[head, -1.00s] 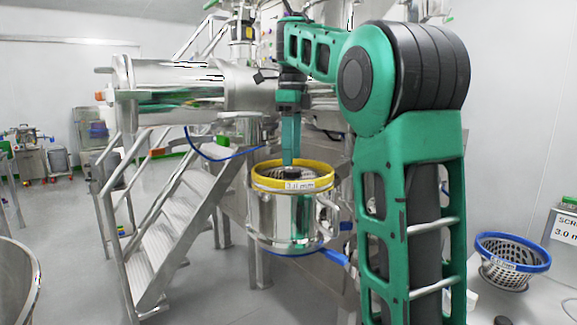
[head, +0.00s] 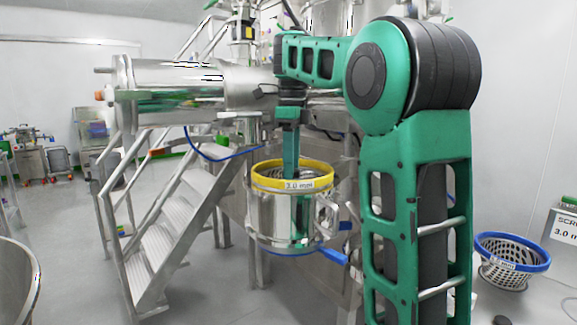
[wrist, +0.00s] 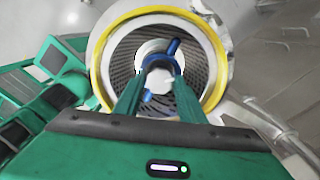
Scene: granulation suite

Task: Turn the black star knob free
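My gripper (head: 290,178) points straight down into a steel housing (head: 288,222) with a yellow ring (head: 262,182) labelled 3.0 mm. In the wrist view its two green fingers (wrist: 161,72) stand apart, on either side of a blue hub at the centre of the perforated basket (wrist: 125,58). A blue bar (wrist: 172,47) sticks out from this hub. I cannot tell whether the fingers touch the hub or anything between them. No black star knob can be made out in either current view; the fingers and rim hide part of the centre.
Metal stairs (head: 180,220) stand left of the housing, and a large steel cylinder (head: 175,85) lies behind. A blue handle (head: 332,257) juts out below the housing.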

